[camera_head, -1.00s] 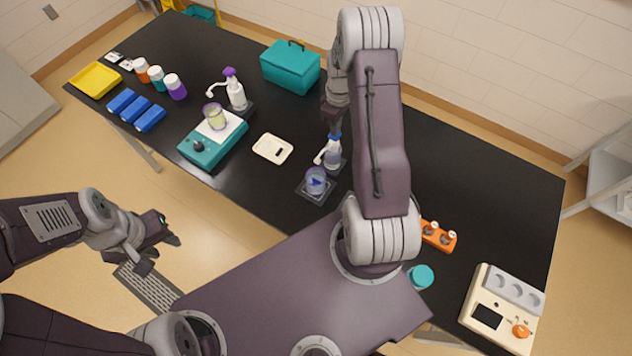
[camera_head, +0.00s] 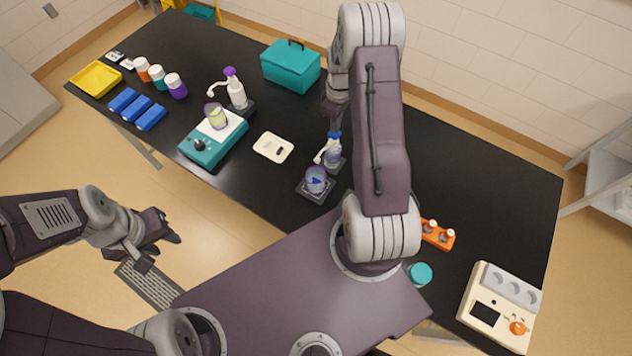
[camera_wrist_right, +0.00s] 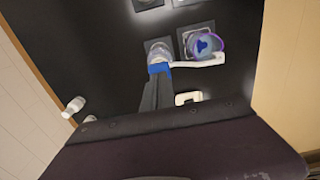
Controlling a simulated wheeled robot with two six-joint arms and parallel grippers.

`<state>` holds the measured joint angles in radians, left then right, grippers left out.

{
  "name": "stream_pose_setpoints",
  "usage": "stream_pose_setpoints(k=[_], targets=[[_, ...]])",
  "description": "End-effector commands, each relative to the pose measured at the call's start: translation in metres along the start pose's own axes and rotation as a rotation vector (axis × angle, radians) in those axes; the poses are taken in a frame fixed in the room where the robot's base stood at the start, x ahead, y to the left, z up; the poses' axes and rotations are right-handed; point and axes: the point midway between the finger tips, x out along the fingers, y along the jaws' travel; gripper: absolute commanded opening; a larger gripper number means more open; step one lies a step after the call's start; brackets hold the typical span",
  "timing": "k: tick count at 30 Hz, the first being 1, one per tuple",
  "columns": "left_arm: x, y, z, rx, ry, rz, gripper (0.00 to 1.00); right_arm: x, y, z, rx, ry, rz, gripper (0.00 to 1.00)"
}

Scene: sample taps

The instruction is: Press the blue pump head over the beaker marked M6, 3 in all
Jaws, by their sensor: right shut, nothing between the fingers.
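The blue pump head (camera_head: 333,136) tops a clear bottle (camera_head: 333,158) near the middle of the table. Its white spout (camera_head: 325,151) reaches over a clear beaker (camera_head: 316,180) with a blue mark. I cannot read M6 on it. My right gripper (camera_head: 334,125) is shut and empty, pointing down right at the pump head. In the right wrist view its fingertips (camera_wrist_right: 156,80) meet the blue head (camera_wrist_right: 158,68) in the picture; whether they touch, I cannot tell. The spout (camera_wrist_right: 200,62) crosses the beaker's (camera_wrist_right: 203,44) edge there. My left gripper (camera_head: 163,240) is open and empty, off the table.
A purple-headed pump bottle (camera_head: 235,92) stands by a teal scale (camera_head: 212,145) carrying a beaker of yellowish liquid (camera_head: 216,117). A white plate (camera_head: 273,148) lies left of the blue pump. A teal box (camera_head: 291,67) is behind; an orange rack (camera_head: 437,235) is to the right.

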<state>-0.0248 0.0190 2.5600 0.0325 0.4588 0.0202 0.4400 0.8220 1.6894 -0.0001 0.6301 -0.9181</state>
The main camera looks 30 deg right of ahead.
Motion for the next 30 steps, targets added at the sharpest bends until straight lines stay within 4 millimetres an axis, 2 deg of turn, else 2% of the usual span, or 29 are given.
stream_pose_setpoints(k=[20, 30], targets=[[0.019, 0.000, 0.002, 0.000, 0.000, 0.000, 0.36, 0.026, -0.001, 0.000, 0.000, -0.001, -0.002, 0.00], [0.013, 0.000, 0.001, 0.000, 0.000, 0.000, 0.36, 0.021, -0.001, 0.001, 0.000, -0.002, -0.003, 0.00]])
